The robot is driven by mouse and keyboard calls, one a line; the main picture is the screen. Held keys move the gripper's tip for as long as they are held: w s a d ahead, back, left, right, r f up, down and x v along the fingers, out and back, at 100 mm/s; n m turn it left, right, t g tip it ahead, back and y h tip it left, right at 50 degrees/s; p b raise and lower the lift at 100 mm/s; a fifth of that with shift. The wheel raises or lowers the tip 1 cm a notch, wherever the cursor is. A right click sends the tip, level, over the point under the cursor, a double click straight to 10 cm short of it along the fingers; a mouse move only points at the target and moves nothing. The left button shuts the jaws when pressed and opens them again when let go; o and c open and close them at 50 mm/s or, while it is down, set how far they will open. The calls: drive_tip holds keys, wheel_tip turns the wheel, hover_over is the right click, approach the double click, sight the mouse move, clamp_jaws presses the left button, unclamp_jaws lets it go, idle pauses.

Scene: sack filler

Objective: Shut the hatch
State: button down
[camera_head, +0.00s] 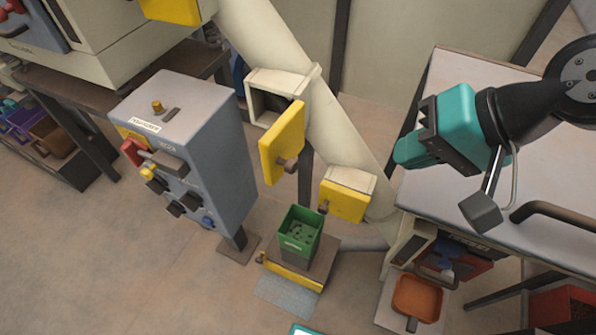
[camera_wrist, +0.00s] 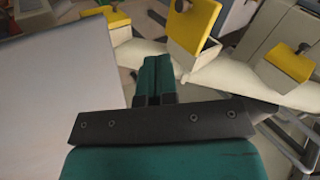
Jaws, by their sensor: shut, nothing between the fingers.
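The open hatch is a yellow door (camera_head: 283,145) with a brown knob, swung out from a cream square opening (camera_head: 268,100) on the sloping chute (camera_head: 320,110). A yellow panel with a knob, likely this door, shows at the top of the wrist view (camera_wrist: 195,25). Lower on the chute, another yellow hatch (camera_head: 345,200) lies over its frame and looks shut. My gripper (camera_head: 405,152), teal and black, is right of the chute, above the pale bench. Its fingers (camera_wrist: 153,78) are together and empty, apart from the door.
A grey control cabinet (camera_head: 190,150) with a red lever stands left of the chute. A green bin (camera_head: 300,230) stands below. The bench (camera_head: 450,85) lies under my arm. An orange scoop (camera_head: 417,298) is at the lower right. The floor at lower left is clear.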

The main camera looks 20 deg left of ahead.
drive_tip(key=w+a+f+m+t+y, duration=0.1)
drive_tip(key=w+a+f+m, duration=0.2)
drive_tip(key=a+f, duration=1.1)
drive_tip(key=shift+a+f+m+y, duration=0.2)
drive_tip(key=shift+m+y, duration=0.2)
drive_tip(key=shift+m, duration=0.3)
